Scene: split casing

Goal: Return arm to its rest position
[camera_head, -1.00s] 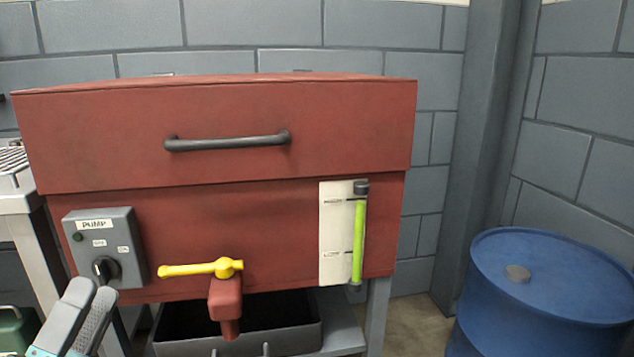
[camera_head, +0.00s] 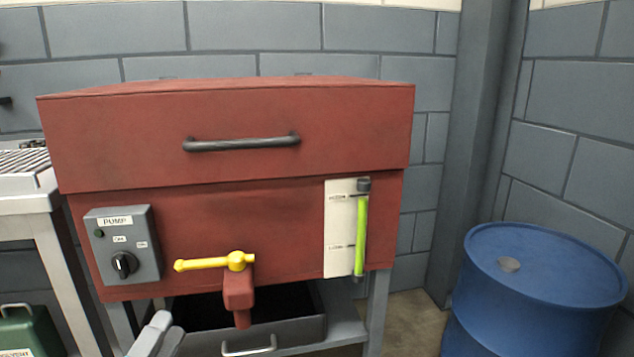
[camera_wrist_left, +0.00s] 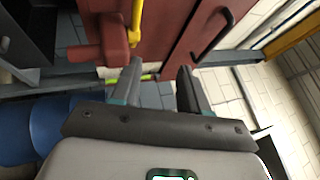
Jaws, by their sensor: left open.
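My left gripper (camera_head: 160,338) shows at the bottom edge of the head view, in front of the red casing (camera_head: 290,222) and below its pump switch box (camera_head: 128,245). In the left wrist view the left gripper (camera_wrist_left: 155,88) has its two fingers apart with nothing between them. The grey pump box has a black knob (camera_head: 124,264). A yellow valve handle (camera_head: 215,262) lies level on the red spout, and it also shows in the left wrist view (camera_wrist_left: 136,62). The gripper is apart from the knob and the handle. My right gripper is not in view.
A dark drawer-like tray (camera_head: 300,337) sits under the spout. A blue drum (camera_head: 545,290) stands at the right. A grey-topped table (camera_head: 30,203) and a green container (camera_head: 30,330) are at the left. A sight gauge (camera_head: 361,230) is on the casing front.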

